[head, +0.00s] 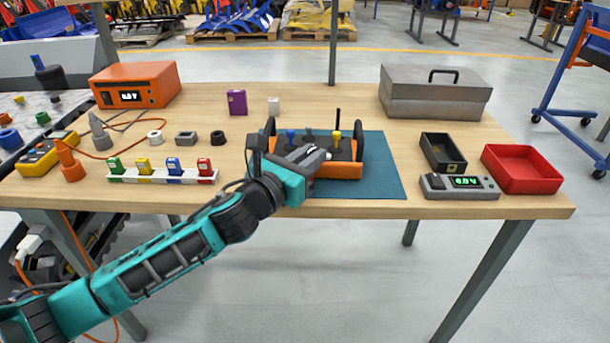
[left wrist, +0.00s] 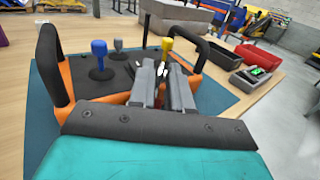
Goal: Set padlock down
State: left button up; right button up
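I cannot make out a clear padlock in either view. My left gripper (head: 318,154) reaches over the front of an orange and black control box (head: 340,171), which stands on a blue mat (head: 382,180). In the left wrist view the two grey fingers (left wrist: 162,82) lie close together above the box's dark top, near the yellow-knobbed lever (left wrist: 167,44). Small white and dark details show by the fingertips; I cannot tell whether something is held there. The blue-knobbed lever (left wrist: 99,48) stands left of the fingers. My right gripper is not in view.
A white rack (head: 150,178) with several coloured pieces lies left of the mat. A grey toolbox (head: 432,98), a black tray (head: 442,153), a red bin (head: 520,170) and a meter (head: 460,188) stand right. The box's black side handles (left wrist: 48,62) rise beside the levers.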

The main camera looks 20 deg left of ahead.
pick_arm(q)
grip_shut()
jog(key=shift+r, duration=0.1)
